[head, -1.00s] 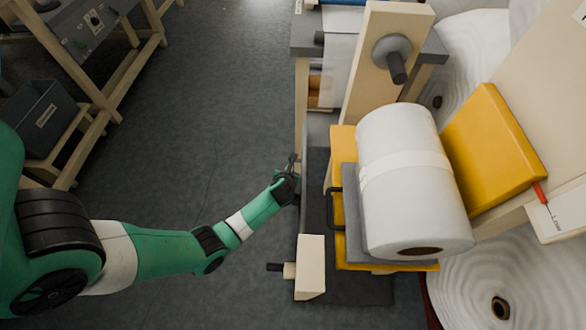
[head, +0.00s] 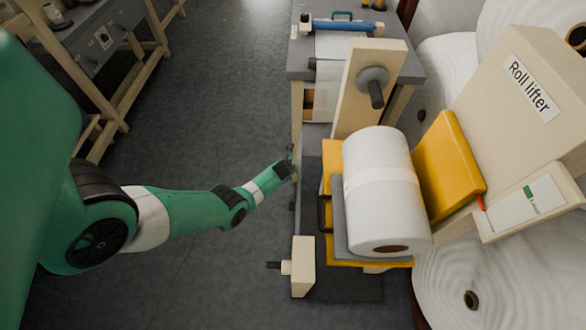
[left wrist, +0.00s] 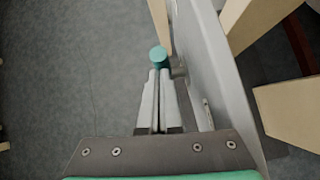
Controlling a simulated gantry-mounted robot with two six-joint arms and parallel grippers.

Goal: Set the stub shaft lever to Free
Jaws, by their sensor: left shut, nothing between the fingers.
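In the left wrist view a teal round knob (left wrist: 158,56) stands just beyond my fingertips, beside a small grey stub on the grey side plate. It may be the stub shaft lever, but I cannot read any Free marking. My left gripper (left wrist: 158,76) is shut and empty, its tips at or very near the knob; I cannot tell if they touch. In the head view my left gripper (head: 288,163) is small, at the left side of the machine frame. A dark stub shaft (head: 375,92) sticks out of the cream post (head: 354,105). My right gripper is not in view.
A white wadding roll (head: 380,210) rests on the grey and yellow cradle. The cream roll lifter (head: 525,120) stands at right with a yellow plate. A cream block with a dark pin (head: 303,267) is at the front. Open floor (head: 215,120) lies left of the machine.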

